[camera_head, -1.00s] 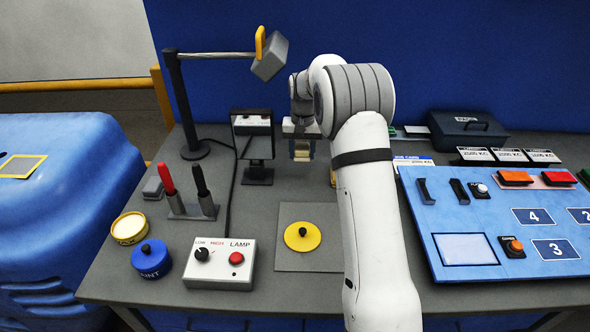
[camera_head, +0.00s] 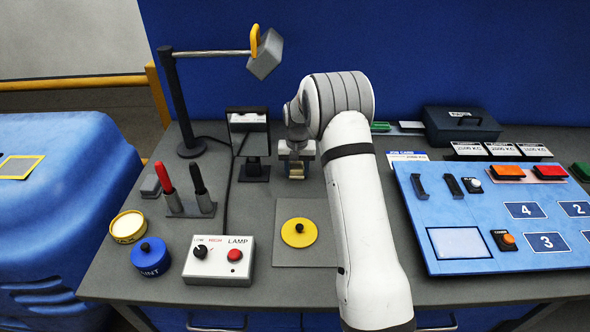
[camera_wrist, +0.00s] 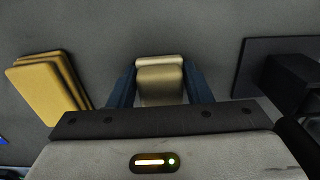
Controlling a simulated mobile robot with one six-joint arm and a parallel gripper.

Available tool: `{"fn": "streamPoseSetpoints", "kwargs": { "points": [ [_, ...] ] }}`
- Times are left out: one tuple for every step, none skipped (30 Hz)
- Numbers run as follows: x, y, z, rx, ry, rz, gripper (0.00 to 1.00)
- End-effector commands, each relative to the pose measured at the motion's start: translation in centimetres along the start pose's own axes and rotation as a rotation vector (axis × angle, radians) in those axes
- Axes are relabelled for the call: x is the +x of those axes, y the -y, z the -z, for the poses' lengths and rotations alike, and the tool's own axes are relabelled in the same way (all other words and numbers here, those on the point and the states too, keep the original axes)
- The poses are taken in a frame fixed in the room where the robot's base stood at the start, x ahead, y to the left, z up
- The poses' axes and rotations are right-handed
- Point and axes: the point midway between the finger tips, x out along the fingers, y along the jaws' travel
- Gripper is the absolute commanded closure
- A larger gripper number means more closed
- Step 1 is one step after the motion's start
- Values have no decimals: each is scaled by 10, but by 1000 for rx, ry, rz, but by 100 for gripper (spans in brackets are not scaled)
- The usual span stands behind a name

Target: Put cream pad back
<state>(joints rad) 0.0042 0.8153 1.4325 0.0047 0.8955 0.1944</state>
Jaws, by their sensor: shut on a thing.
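My gripper (camera_head: 296,162) is at the back middle of the bench, to the right of the small mirror, pointing down. In the wrist view its two blue fingers (camera_wrist: 160,88) are shut on the cream pad (camera_wrist: 160,66), which sits between them. The pad also shows below the gripper in the head view (camera_head: 296,174). It is low, close to the bench top; I cannot tell whether it touches. A small stack of yellow pads (camera_wrist: 48,85) lies on the bench to the left in the wrist view, apart from the fingers. My arm hides it in the head view.
The mirror (camera_head: 248,130) on its dark base (camera_wrist: 268,75) stands close beside my gripper. The grey plate with a yellow disc (camera_head: 299,232), lamp box (camera_head: 218,262) and pen holder (camera_head: 190,209) are nearer the front. A blue panel (camera_head: 440,240) fills the right.

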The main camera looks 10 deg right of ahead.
Motion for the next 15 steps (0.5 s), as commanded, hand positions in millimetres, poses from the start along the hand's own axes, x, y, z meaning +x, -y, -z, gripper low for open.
{"fn": "streamPoseSetpoints", "kwargs": {
  "points": [
    [1, 0, 0, 0, 0, 0, 53],
    [1, 0, 0, 0, 0, 0, 50],
    [1, 0, 0, 0, 0, 0, 47],
    [1, 0, 0, 0, 0, 0, 45],
    [1, 0, 0, 0, 0, 0, 42],
    [0, 0, 0, -1, 0, 0, 39],
    [0, 0, 0, -1, 0, 0, 36],
    [0, 0, 0, -1, 0, 0, 34],
    [0, 0, 0, -1, 0, 0, 34],
    [0, 1, 0, -1, 0, 0, 34],
    [0, 1, 0, -1, 0, 0, 34],
    [0, 1, 0, -1, 0, 0, 34],
    [0, 1, 0, -1, 0, 0, 34],
    [0, 1, 0, -1, 0, 0, 34],
    [0, 1, 0, -1, 0, 0, 34]
  ]
}}
